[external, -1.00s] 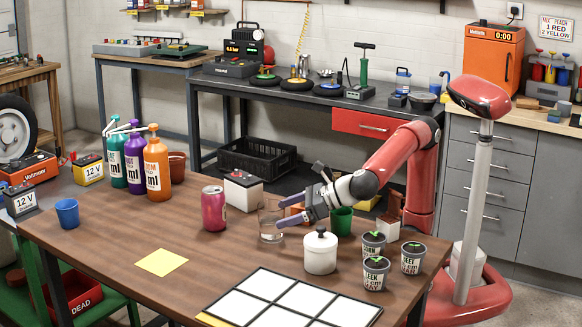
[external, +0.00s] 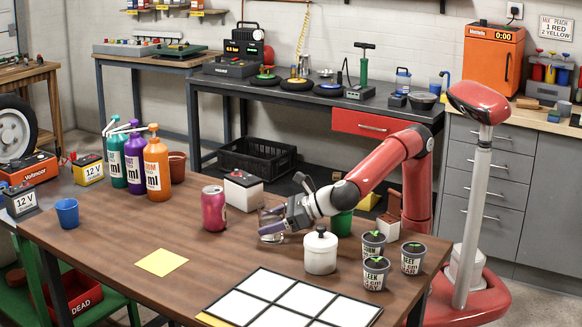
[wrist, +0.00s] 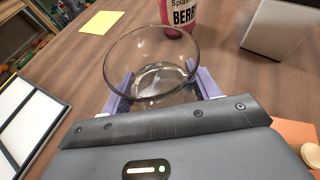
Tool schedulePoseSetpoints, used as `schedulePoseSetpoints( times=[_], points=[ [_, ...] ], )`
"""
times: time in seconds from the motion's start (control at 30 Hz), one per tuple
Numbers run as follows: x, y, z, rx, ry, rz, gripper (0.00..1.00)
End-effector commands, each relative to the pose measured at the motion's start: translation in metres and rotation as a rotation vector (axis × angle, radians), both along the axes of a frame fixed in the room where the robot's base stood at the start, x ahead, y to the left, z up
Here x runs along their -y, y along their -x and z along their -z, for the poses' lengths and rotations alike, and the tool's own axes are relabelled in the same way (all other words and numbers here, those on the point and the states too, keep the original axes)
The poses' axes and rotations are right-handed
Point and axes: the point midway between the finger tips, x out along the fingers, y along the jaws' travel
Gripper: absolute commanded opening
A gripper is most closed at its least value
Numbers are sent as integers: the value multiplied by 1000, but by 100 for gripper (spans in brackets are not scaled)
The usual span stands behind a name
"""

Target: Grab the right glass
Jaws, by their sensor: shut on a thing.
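A clear glass (external: 270,236) stands on the brown table, partly hidden by my gripper in the external view. In the wrist view the glass (wrist: 152,72) sits upright between the two purple fingers of my gripper (wrist: 160,88), one on each side. My gripper (external: 272,224) is shut on the glass, low over the tabletop. The glass looks empty.
A pink can (external: 214,208) stands just left of the glass. A white lidded pot (external: 320,252) is close on the right, and a green cup (external: 342,224) is behind my gripper. A white box (external: 243,192) stands behind. The table front-left is clear around a yellow note (external: 161,262).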

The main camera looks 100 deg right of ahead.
Motion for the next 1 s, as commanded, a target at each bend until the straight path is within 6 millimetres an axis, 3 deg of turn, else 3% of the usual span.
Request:
schedulePoseSetpoints(
  times=[0.03, 0.17, 0.67, 1.0],
  points=[
    [0, 0, 0, 0, 0, 0, 42],
    [0, 0, -1, 2, 0, -1, 26],
    [0, 0, -9, 3, 0, -1, 26],
    [0, 0, -40, 4, -2, 0, 26]
  ],
)
